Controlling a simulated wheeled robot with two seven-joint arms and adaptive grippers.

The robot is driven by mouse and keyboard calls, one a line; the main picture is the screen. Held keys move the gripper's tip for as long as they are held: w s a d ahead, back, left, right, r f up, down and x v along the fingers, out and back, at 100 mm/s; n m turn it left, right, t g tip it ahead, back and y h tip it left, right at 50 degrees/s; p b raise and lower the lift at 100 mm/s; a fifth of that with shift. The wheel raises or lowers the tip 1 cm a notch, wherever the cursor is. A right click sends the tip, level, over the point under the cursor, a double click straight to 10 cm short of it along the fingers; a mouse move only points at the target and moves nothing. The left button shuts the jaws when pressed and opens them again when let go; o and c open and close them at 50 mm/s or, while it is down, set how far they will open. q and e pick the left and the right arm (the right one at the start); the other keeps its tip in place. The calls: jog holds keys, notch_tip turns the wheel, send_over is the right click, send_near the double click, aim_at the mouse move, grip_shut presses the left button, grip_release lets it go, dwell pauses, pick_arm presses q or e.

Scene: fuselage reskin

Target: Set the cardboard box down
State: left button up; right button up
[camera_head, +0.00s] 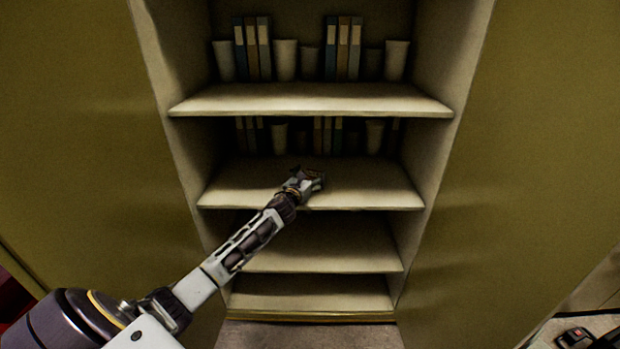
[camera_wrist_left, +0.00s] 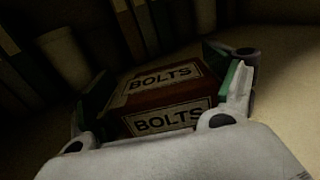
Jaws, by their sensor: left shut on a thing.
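The cardboard box (camera_wrist_left: 158,88) is brown with pale "BOLTS" labels and shows in the left wrist view between the finger pads. My left gripper (camera_head: 305,181) is shut on it, with one finger on each side. In the head view the gripper is at the front part of the second visible shelf (camera_head: 370,190) of an open cabinet. The box is mostly hidden by the gripper in the head view. I cannot tell whether its underside touches the shelf. My right gripper is not in view.
Binders (camera_head: 328,134) and pale cups (camera_head: 374,138) stand at the back of this shelf; its front is clear. The shelf above (camera_head: 310,100) holds similar binders and cups. The two lower shelves (camera_head: 325,250) look empty. Cabinet doors (camera_head: 545,150) stand open on both sides.

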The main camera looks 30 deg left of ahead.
aim_at(307, 178)
pick_arm(q)
jog(key=shift+f, duration=0.1)
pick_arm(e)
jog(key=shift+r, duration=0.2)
pick_arm(q)
jog(key=o, duration=1.2)
jog(key=shift+f, duration=0.1)
jog(key=shift+o, duration=0.2)
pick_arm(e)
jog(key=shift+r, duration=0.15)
